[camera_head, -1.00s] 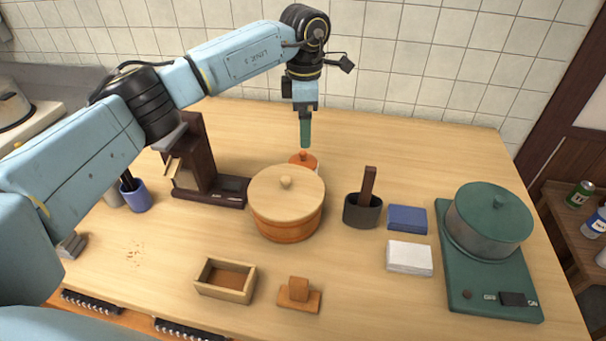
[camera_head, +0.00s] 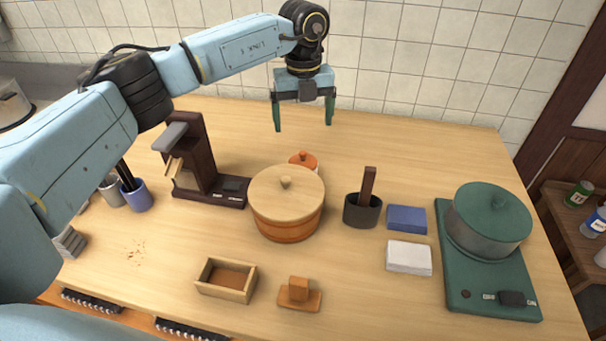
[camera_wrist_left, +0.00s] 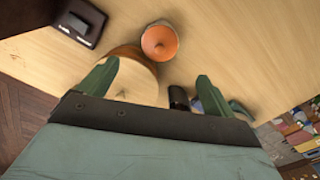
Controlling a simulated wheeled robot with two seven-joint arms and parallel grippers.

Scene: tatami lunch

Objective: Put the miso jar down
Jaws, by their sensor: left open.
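The miso jar (camera_head: 304,159) has an orange lid with a knob and stands on the table behind the wooden rice tub, which hides its lower part. In the left wrist view the jar (camera_wrist_left: 159,42) shows from above as an orange disc in a pale rim, apart from the fingers. My left gripper (camera_head: 303,122) is open and empty, its green fingertips above and behind the jar. The same gripper (camera_wrist_left: 154,82) shows in the left wrist view with its fingers spread. My right gripper is not in view.
The lidded wooden tub (camera_head: 287,210) stands just in front of the jar. A dark brown machine (camera_head: 197,160) is to the left, a dark pot with a wooden handle (camera_head: 361,210) to the right. A green stove (camera_head: 488,281) carries a pot (camera_head: 487,228). The table's back right is clear.

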